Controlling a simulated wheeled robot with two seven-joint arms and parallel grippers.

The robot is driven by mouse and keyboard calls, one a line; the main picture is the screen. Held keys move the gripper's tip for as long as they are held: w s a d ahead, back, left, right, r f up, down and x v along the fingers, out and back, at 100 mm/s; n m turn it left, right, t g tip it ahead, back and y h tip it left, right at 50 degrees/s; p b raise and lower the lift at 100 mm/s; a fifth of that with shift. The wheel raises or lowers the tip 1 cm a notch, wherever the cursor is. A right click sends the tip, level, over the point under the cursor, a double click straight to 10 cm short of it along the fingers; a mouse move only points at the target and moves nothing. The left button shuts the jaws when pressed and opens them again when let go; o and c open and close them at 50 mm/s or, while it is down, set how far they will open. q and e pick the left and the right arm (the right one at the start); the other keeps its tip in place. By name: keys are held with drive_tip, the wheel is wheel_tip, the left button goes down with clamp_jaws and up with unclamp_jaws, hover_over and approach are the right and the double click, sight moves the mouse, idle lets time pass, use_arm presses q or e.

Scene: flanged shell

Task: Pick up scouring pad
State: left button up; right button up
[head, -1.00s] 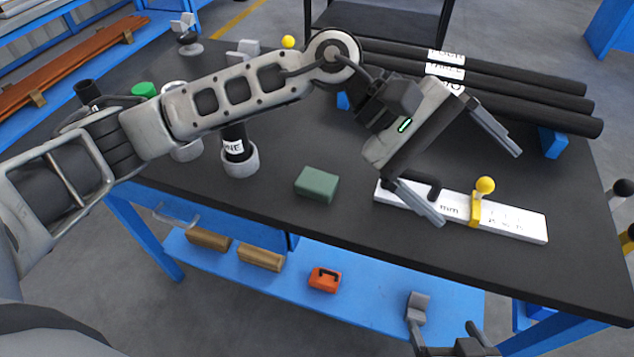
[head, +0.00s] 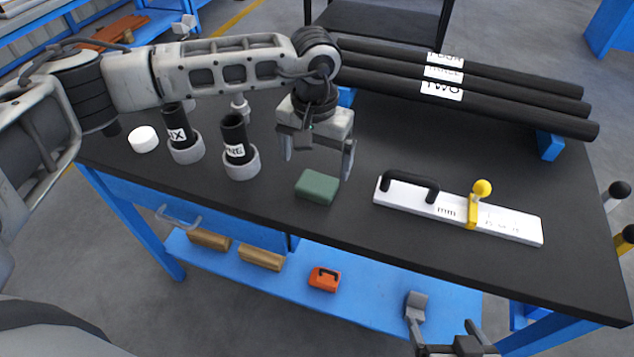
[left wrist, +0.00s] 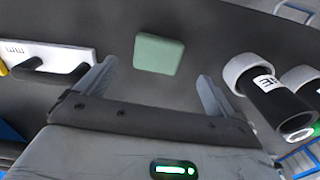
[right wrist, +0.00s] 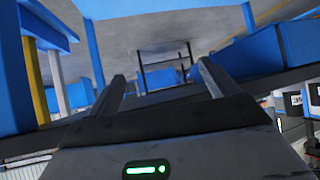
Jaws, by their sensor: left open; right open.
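The scouring pad is a green block (head: 317,187) lying flat on the dark tabletop, near its front edge. In the left wrist view the pad (left wrist: 158,54) lies beyond and between the two open fingers. My left gripper (head: 316,166) is open and empty, pointing down just above and behind the pad, apart from it. My right gripper (head: 445,318) is open and low, in front of the table at the bottom of the head view. In the right wrist view its fingers (right wrist: 162,88) hold nothing.
A white measuring fixture (head: 460,210) with a black handle and yellow knob lies right of the pad. Black tubes in grey collars (head: 240,163) stand to the left. Long black bars (head: 470,88) lie behind. The lower blue shelf (head: 380,305) holds an orange box (head: 324,279).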

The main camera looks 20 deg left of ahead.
sight(317, 182)
use_arm(q)
drive_tip(key=shift+w+d+f+p, duration=0.1)
drive_tip(key=shift+f+p, duration=0.3)
drive_tip(key=shift+f, duration=1.1)
drive_tip(key=shift+d+f+p, duration=0.1)
drive_tip(key=shift+f+p, duration=0.3)
drive_tip(key=shift+f, duration=1.05)
drive_tip(key=c, duration=1.1)
